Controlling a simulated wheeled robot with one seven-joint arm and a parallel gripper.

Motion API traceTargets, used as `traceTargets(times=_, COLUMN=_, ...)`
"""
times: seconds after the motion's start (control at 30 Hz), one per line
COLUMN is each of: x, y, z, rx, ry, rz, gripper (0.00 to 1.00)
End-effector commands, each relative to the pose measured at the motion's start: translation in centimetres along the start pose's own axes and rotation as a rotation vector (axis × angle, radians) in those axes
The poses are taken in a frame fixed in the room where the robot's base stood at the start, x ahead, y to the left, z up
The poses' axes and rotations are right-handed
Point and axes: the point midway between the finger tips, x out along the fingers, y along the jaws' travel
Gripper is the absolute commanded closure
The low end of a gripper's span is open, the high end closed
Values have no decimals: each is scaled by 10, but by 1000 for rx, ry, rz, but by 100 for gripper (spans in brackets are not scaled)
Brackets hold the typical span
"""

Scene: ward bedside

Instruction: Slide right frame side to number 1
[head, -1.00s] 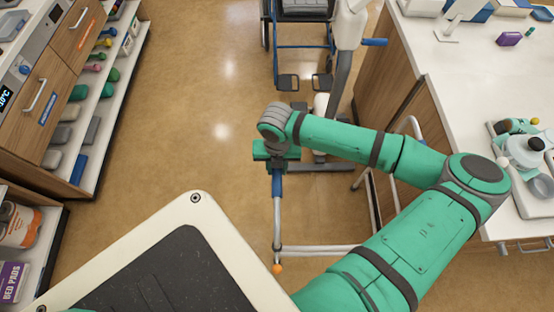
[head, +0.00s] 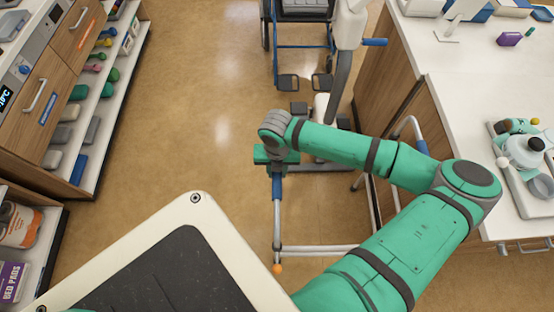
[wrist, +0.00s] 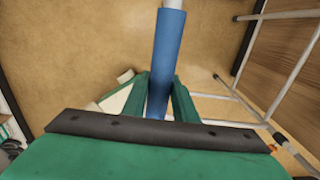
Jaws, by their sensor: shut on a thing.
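A walking frame of grey metal tube shows below my arm in the head view. Its near-left side has a blue sleeve (head: 277,187) and an orange-tipped lower end (head: 277,269). My gripper (head: 276,165) is shut on this blue-sleeved bar. In the wrist view the blue sleeve (wrist: 166,55) runs between the two green fingers of my gripper (wrist: 161,95). The other side of the frame, with a blue grip (head: 421,148), stands by the counter, partly hidden by my arm. I cannot see any number 1 marking.
A white counter (head: 455,95) with a wooden front is close on the right. Shelves with drawers (head: 75,75) stand on the left. A wheelchair (head: 300,45) and a white-and-grey stand (head: 343,75) are ahead. The floor (head: 180,120) between is clear.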

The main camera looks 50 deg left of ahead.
Motion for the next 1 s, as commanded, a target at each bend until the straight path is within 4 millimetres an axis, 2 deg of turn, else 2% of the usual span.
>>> traceTargets(times=0.03, x=0, y=0, z=0, rx=0, ry=0, rz=-1, gripper=67)
traceTargets(times=0.1, x=0, y=0, z=0, rx=0, ry=0, rz=-1, gripper=50)
traceTargets(times=0.13, x=0, y=0, z=0, rx=0, ry=0, rz=-1, gripper=47)
traceTargets(times=0.47, x=-2, y=0, z=0, rx=0, ry=-1, rz=-1, gripper=47)
traceTargets(times=1.0, x=-47, y=0, z=1, rx=0, ry=-2, rz=-1, gripper=47)
